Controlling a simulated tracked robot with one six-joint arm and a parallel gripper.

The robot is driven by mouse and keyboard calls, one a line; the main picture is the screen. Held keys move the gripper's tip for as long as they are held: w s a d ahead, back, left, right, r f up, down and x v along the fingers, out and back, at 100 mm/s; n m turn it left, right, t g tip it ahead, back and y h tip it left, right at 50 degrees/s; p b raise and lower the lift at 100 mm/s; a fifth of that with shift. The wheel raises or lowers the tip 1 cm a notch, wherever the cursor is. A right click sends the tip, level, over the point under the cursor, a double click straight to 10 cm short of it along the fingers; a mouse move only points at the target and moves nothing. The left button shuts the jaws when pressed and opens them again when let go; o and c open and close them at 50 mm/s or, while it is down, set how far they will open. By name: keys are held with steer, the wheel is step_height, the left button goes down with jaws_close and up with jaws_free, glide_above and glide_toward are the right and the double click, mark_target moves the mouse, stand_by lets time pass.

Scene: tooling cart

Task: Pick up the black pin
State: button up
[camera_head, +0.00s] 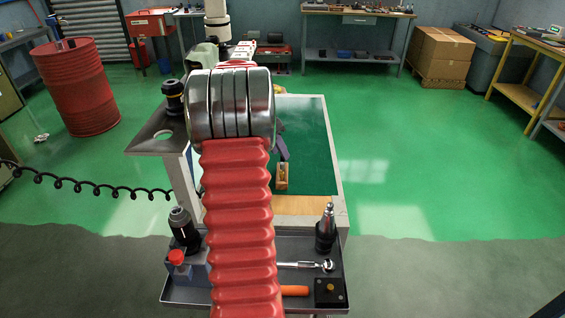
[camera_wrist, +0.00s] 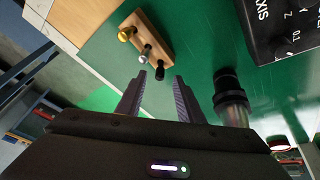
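In the wrist view a wooden block (camera_wrist: 147,38) on the green top holds three pins in a row: a gold one (camera_wrist: 126,34), a silver one (camera_wrist: 144,56) and the black pin (camera_wrist: 160,73). The black pin is at the end of the row nearest my gripper. My gripper (camera_wrist: 161,76) is open, and its two fingers appear on either side of the black pin in the picture. I cannot tell the remaining height or whether they touch it. In the head view the block (camera_head: 282,185) is small beside my arm, which hides most of my gripper.
A dark cylindrical tool (camera_wrist: 230,92) stands close to the right finger. A black control box (camera_wrist: 283,32) with axis markings lies at the upper right. The cart's green top (camera_head: 312,150) is clear right of the block. A tray (camera_head: 330,258) with tools is at the near end.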

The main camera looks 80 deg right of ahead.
steer(key=shift+x, duration=1.1)
jaws_close()
